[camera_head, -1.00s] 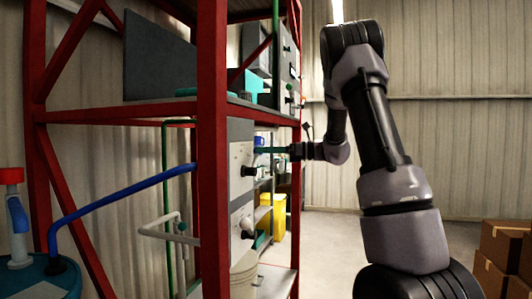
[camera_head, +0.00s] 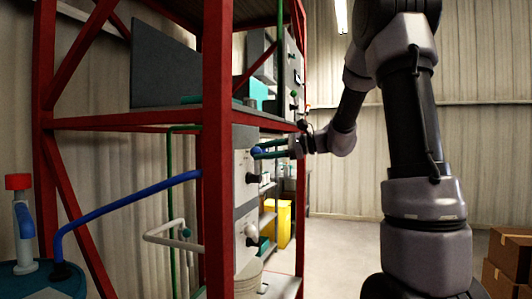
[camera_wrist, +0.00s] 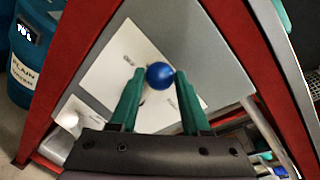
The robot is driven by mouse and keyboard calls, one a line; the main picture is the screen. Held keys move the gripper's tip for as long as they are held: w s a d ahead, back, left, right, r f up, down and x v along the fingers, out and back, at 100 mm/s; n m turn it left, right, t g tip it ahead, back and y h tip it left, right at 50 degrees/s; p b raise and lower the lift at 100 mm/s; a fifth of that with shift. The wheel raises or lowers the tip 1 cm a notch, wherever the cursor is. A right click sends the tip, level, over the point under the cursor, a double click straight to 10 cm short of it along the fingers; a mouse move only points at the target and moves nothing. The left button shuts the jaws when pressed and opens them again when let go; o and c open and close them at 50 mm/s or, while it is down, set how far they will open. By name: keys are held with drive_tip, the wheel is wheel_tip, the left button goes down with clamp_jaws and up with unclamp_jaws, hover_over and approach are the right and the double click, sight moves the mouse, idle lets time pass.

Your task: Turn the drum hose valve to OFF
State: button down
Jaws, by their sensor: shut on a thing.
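The drum hose valve has a round blue knob (camera_wrist: 160,75) on a grey panel with white label plates (camera_wrist: 113,63). In the wrist view the two green fingers of my gripper (camera_wrist: 160,78) are on either side of the knob, shut on it. In the head view the blue knob (camera_head: 257,151) shows at the tips of my gripper (camera_head: 261,151), which reaches in from the right to the panel face (camera_head: 243,200). The label lettering is too small and tilted to read, so I cannot tell the knob's setting.
A blue hose (camera_head: 130,208) runs from the blue drum (camera_head: 45,283) at lower left towards the panel. Red rack posts (camera_head: 217,150) stand close beside the panel. Cardboard boxes (camera_head: 510,255) stand at right; the floor between is clear.

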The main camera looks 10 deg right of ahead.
drive_tip(key=shift+s+a+f+n+t+h, duration=0.25)
drive_tip(key=shift+s+a+f+n, duration=0.2)
drive_tip(key=shift+s+n, duration=0.45)
drive_tip(key=shift+s+a+f+n+t+h, duration=0.15)
drive_tip(key=shift+s+a+f+n+t, duration=0.3)
drive_tip(key=shift+n, duration=0.7)
drive_tip(key=shift+s+a+f+n+t+h, duration=0.15)
drive_tip(key=shift+s+a+f+n, duration=0.25)
drive_tip(key=shift+s+n, duration=0.6)
drive_tip(key=shift+a, duration=0.1)
drive_tip(key=shift+c, duration=1.9)
unclamp_jaws()
drive_tip(key=v, duration=1)
drive_tip(key=shift+s+d+r, duration=0.15)
drive_tip(key=shift+s+d, duration=0.05)
drive_tip(key=shift+d, duration=0.15)
